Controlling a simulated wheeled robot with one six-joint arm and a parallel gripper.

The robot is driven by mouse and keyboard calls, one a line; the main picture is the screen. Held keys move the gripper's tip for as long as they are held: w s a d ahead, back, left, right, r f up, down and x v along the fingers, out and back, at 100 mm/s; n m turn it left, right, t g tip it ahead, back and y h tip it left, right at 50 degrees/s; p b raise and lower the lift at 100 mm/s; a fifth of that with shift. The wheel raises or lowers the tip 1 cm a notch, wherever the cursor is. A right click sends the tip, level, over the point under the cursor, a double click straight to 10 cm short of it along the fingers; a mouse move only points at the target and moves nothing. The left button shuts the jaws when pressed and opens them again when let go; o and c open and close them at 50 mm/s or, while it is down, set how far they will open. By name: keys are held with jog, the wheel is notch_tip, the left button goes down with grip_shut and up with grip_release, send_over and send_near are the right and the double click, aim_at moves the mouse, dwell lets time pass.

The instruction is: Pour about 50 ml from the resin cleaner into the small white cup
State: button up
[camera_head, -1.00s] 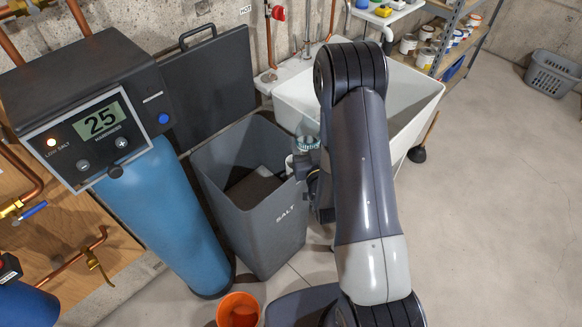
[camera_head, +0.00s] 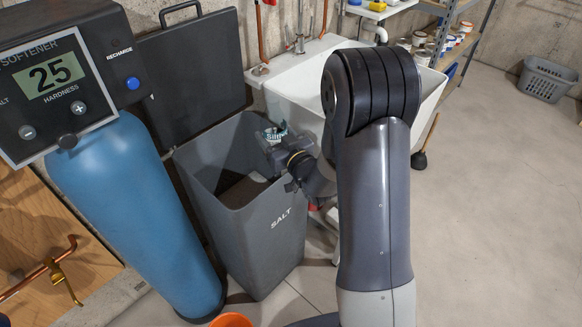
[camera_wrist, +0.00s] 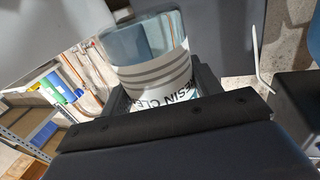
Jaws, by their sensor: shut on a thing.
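In the head view only a small piece of the resin cleaner (camera_head: 274,133) shows beyond the gripper, above the far right rim of the salt bin. I cannot tell how far it is tilted. I cannot make out the small white cup in either current view.
The open grey salt bin (camera_head: 262,235) stands below my gripper, its dark lid (camera_head: 200,75) upright behind. A blue softener (camera_head: 130,210) reading 25 stands left. A white sink (camera_head: 300,90) is behind my arm. An orange bucket (camera_head: 232,320) is at the bottom edge.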

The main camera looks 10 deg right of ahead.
jog(key=shift+w+a+f+n+g+y+b, duration=0.2)
jog(key=shift+a+f+y+b, duration=0.3)
jog(key=shift+b, duration=1)
jog(key=shift+w+a+f+n+g+y+b, duration=0.25)
jog(key=shift+f+b, duration=0.4)
jog(key=shift+b, duration=0.8)
jog(key=shift+w+a+f+n+g+y+b, duration=0.1)
jog(key=shift+w+a+f+n+y+b, duration=0.35)
jog(key=shift+b, duration=1.05)
jog(key=f+b, duration=0.2)
jog(key=b, duration=0.9)
jog(key=s+f+b, duration=0.1)
jog(key=f+b, duration=0.1)
jog(key=b, duration=0.9)
jog(key=shift+d+f+b, duration=0.1)
jog(key=shift+f+b, duration=0.15)
jog(key=shift+b, duration=0.15)
jog(key=shift+d+r+m+h, duration=0.1)
jog(key=shift+r+m+h, duration=0.2)
jog(key=shift+m, duration=0.1)
jog(key=shift+r+p, duration=0.1)
jog(key=shift+p, duration=0.35)
